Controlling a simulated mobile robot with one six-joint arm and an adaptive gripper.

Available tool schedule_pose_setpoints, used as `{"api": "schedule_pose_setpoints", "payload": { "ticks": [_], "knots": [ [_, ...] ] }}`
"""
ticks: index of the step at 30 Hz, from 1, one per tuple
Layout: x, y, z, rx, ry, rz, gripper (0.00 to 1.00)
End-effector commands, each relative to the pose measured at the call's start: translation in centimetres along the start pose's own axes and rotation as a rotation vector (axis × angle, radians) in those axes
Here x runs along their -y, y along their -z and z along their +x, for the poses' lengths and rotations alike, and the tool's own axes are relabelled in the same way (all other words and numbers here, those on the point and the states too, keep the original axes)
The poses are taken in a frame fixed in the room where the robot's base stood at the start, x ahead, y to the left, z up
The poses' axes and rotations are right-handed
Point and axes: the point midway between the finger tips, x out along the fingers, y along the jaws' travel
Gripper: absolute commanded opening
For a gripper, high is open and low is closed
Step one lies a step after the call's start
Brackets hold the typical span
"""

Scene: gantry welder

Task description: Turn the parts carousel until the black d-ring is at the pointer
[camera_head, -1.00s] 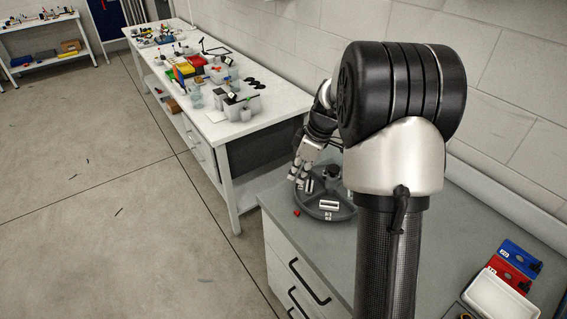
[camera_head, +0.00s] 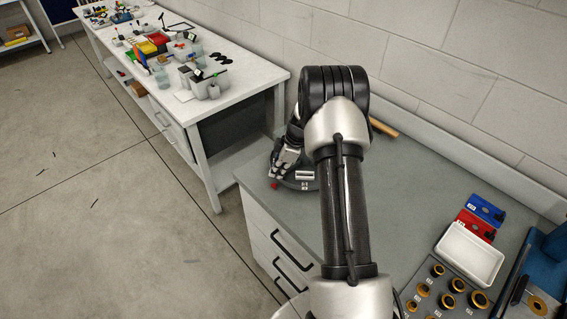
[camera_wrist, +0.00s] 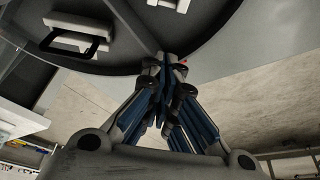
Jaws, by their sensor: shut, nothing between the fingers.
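The parts carousel (camera_head: 310,186) is a round dark grey turntable at the left end of the grey bench; my arm hides much of it. In the wrist view its grey disc (camera_wrist: 125,48) carries pale blocks. A black loop (camera_wrist: 75,44), which looks like the d-ring, lies by the white block at upper left, away from the fingertips. A small red mark, probably the pointer (camera_head: 274,185), sits at the rim; a red spot (camera_wrist: 184,61) shows beside my fingertips. My gripper (camera_head: 280,175) is shut and empty at the carousel's rim (camera_wrist: 168,60); contact is unclear.
A white tray (camera_head: 469,253), blue and red boxes (camera_head: 486,209) and a grey board (camera_head: 430,282) with several ringed parts lie at the bench's right. A wooden handle (camera_head: 384,127) lies near the wall. A cluttered white table (camera_head: 238,88) stands behind; the bench middle is clear.

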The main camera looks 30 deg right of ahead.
Motion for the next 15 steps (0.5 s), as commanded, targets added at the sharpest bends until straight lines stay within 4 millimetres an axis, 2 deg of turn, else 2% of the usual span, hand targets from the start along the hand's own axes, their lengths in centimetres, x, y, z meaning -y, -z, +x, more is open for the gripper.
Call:
{"api": "schedule_pose_setpoints", "payload": {
  "ticks": [1, 6, 15],
  "knots": [
    [-0.1, -0.6, 0.4, 0.001, -0.003, 0.003, 0.0],
    [0.0, -2.9, -0.7, 0.0, -0.002, 0.003, 0.0],
    [0.0, -3.8, -1.1, 0.0, -0.001, 0.0, 0.0]
  ]
}}
